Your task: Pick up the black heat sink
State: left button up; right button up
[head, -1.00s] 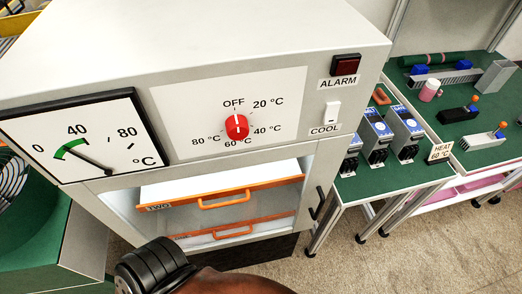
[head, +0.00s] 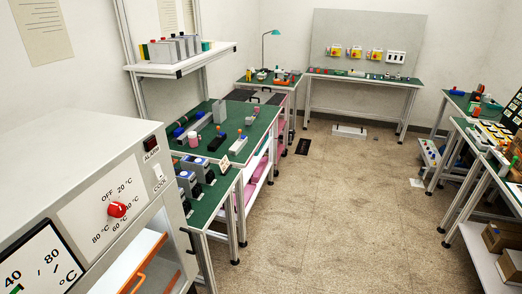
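I cannot pick out a black heat sink for certain at this distance. A small black block (head: 217,142) lies on the green-topped bench left of centre, but it is too small to identify. A flat black item (head: 303,146) lies on the floor beyond that bench; what it is I cannot tell. Neither of my grippers is in view.
A grey oven-like cabinet (head: 60,150) with a red dial (head: 117,209) fills the near left. A green bench (head: 250,118) stands behind it, with a white shelf (head: 190,62) above. More benches line the back and right. The floor (head: 330,220) in the middle is open.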

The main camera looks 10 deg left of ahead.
aim_at(218, 140)
jog(key=z, duration=0.5)
jog(key=i, duration=2.2)
jog(key=u, duration=0.3)
jog(key=i, duration=1.7)
jog(key=u, duration=1.45)
jog(key=i, duration=0.95)
jog(key=u, duration=1.05)
